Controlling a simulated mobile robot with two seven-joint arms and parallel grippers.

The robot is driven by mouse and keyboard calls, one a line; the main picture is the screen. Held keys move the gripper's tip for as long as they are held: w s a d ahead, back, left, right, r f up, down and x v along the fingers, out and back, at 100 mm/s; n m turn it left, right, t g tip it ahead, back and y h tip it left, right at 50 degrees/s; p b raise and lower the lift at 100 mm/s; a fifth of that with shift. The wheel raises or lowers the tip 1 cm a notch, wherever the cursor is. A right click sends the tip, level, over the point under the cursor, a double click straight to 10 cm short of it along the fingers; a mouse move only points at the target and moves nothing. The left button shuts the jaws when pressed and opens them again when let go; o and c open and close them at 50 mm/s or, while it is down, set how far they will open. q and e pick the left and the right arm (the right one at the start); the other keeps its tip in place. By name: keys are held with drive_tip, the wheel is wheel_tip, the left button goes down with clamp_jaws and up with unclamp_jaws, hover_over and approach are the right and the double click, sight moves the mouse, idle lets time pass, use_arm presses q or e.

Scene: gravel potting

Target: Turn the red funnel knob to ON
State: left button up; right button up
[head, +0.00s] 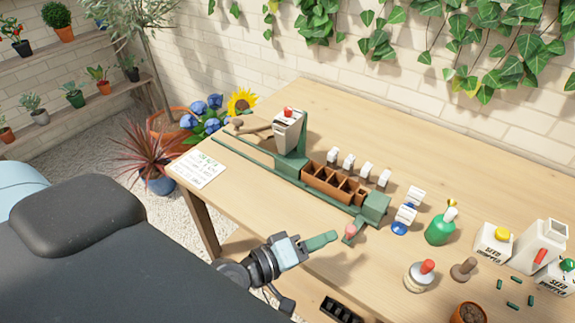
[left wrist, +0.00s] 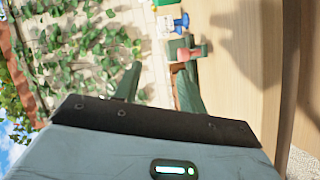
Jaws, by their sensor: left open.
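A small red knob (head: 288,112) sits on top of a white hopper-like box on a green stand (head: 291,165) at the far left of the bench. Its setting is too small to read. A pink-red handle (head: 350,231) sticks out at the near end of the green rail. It also shows in the left wrist view (left wrist: 189,53), just beyond one fingertip. My left gripper (head: 334,237) is open and empty at the bench's front edge, its green fingers close to this handle. Contact cannot be told. My right gripper is not in view.
A brown compartment tray (head: 328,186) and several white-tagged items line the rail. A green bottle (head: 440,229), a red-topped jar (head: 420,275) and seed boxes (head: 493,242) stand to the right. A white card (head: 198,169) lies at the left corner. The bench behind the tags is clear.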

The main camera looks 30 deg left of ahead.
use_arm(q)
drive_tip(key=w+a+r+n+t+y, duration=0.85)
drive_tip(key=w+r+n, duration=0.3)
drive_tip(key=n, duration=0.45)
drive_tip(key=n+g+y, duration=0.8)
drive_tip(key=n+y, duration=0.2)
drive_tip(key=n, duration=0.9)
approach(288, 112)
drive_tip(key=x, duration=0.3)
drive_tip(key=shift+w+a+t+h, duration=0.15)
drive_tip(key=shift+t+h, duration=0.1)
drive_tip(key=shift+a+r, duration=0.1)
drive_tip(key=shift+r, duration=0.05)
